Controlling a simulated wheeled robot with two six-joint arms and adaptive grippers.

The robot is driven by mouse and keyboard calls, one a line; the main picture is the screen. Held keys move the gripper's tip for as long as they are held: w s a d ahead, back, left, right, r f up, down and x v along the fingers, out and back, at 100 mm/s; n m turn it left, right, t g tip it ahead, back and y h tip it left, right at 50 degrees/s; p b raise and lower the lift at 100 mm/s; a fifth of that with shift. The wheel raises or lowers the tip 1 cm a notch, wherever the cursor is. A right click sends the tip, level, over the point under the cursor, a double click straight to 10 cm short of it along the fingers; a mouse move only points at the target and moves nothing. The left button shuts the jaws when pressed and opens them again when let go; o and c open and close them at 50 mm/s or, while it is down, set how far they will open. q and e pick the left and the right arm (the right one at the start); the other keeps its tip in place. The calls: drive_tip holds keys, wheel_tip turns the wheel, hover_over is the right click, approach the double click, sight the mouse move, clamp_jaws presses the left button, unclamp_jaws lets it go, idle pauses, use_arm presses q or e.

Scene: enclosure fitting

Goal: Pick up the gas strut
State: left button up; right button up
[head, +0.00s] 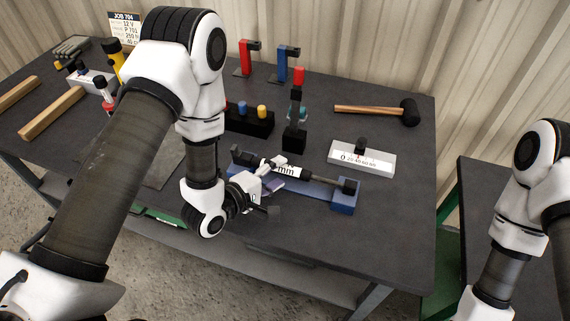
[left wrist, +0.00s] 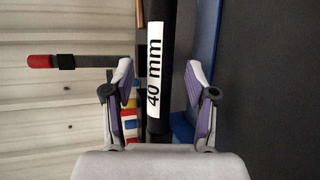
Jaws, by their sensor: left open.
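The gas strut (head: 318,182) is a dark rod with a white label. It lies along a blue cradle (head: 343,204) near the front middle of the bench. In the left wrist view the strut (left wrist: 158,115) runs upright through the picture, and its label reads 40 mm. My left gripper (head: 272,174) is at the strut's left part and hides some of it. In the left wrist view its two fingers (left wrist: 158,75) are open, one on each side of the strut, with gaps visible on both sides. My right gripper is outside the view.
A white gauge block (head: 380,163) stands right of the cradle. A black block with coloured pegs (head: 248,120) and a black stand with a red top (head: 294,138) are behind. A mallet (head: 375,109) lies at the back right. The bench's front right is clear.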

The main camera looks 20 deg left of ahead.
sight(280, 172)
use_arm(q)
drive_tip(key=x, duration=0.3)
drive_tip(key=shift+d+f, duration=0.1)
drive_tip(key=shift+s, duration=0.1)
drive_tip(key=shift+s, duration=0.1)
drive_tip(key=c, duration=0.4)
clamp_jaws()
